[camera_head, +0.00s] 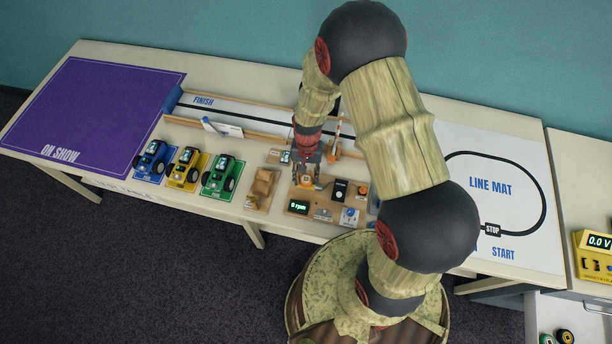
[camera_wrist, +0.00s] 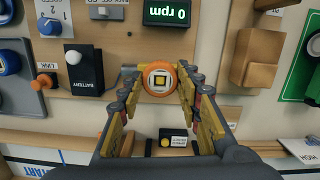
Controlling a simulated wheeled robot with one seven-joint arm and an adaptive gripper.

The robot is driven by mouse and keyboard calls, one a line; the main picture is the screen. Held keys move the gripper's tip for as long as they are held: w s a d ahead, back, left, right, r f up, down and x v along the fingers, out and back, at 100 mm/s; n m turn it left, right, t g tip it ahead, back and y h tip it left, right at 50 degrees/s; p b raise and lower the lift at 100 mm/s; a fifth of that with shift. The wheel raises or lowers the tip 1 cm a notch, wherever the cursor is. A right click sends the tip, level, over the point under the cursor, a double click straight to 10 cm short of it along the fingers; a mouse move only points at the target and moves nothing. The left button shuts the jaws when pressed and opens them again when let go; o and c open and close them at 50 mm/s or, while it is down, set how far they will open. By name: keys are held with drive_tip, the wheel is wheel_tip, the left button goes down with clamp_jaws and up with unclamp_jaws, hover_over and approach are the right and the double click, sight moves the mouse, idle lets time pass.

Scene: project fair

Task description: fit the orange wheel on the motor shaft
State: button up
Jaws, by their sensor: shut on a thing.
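The orange wheel (camera_wrist: 160,78) has a pale hub with a dark and yellow square centre. My gripper (camera_wrist: 158,84) is shut on it, with a fingertip on each side of the rim. In the head view the wheel (camera_head: 306,181) is a small orange spot at my gripper (camera_head: 306,172), over the upper left part of the wooden motor board (camera_head: 326,211). A display reading 0 rpm (camera_wrist: 167,12) is on that board, just beyond the wheel. The motor shaft cannot be made out; the wheel and fingers cover that area. I cannot tell whether the wheel touches it.
A black battery box (camera_wrist: 84,69) and a link switch (camera_wrist: 43,82) stand left of the wheel in the wrist view. A wooden holder (camera_head: 262,188) stands beside the board. Blue (camera_head: 152,160), yellow (camera_head: 185,168) and green (camera_head: 221,176) cars stand farther left. The purple mat (camera_head: 85,115) is bare.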

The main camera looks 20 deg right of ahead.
idle(0.4)
drive_tip(key=o, duration=0.9)
drive_tip(key=shift+o, duration=0.5)
drive_tip(key=o, duration=0.3)
drive_tip(key=shift+r+p, duration=2.9)
drive_tip(key=shift+r, duration=1)
